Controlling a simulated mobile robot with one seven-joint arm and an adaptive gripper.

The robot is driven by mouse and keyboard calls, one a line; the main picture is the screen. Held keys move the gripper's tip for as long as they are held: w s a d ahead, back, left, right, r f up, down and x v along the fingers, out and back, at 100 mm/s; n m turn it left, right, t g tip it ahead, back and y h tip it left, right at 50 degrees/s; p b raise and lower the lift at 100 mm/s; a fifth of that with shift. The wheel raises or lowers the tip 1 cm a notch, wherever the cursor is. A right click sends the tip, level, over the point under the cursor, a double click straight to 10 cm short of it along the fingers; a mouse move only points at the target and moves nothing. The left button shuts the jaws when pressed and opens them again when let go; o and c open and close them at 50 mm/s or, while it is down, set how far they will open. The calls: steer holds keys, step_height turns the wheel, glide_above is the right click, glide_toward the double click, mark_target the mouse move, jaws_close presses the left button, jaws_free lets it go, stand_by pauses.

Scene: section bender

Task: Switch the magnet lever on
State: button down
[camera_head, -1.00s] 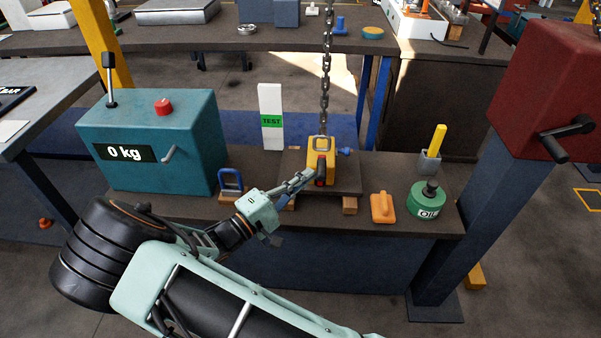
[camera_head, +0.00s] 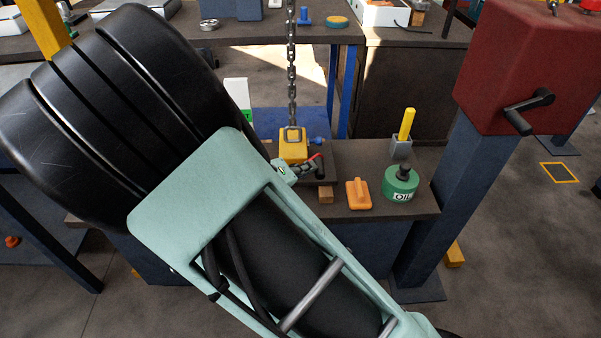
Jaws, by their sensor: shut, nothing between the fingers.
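The yellow magnet block (camera_head: 292,146) hangs on a chain over, or rests on, the dark plate on the bench. A small red part (camera_head: 317,158), which looks like the lever's end, shows at the magnet's right side. My gripper (camera_head: 314,171) is at the magnet's front right, close to the red part. Its fingers are small and dark in this view and look shut with nothing held. Whether they touch the lever is too small to tell. My arm hides the magnet's lower left and part of the gripper body.
A steel chain (camera_head: 292,70) rises from the magnet. On the bench's right stand an orange handled block (camera_head: 358,195), a green oil can (camera_head: 400,185) and a grey holder with a yellow stick (camera_head: 405,126). A red box with a crank (camera_head: 515,75) stands on a blue post at right.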

steer(key=shift+d+f+b, duration=0.25)
steer(key=shift+d+b, duration=0.2)
steer(key=shift+b, duration=0.1)
steer(key=shift+d, duration=0.15)
steer(key=shift+r, duration=0.15)
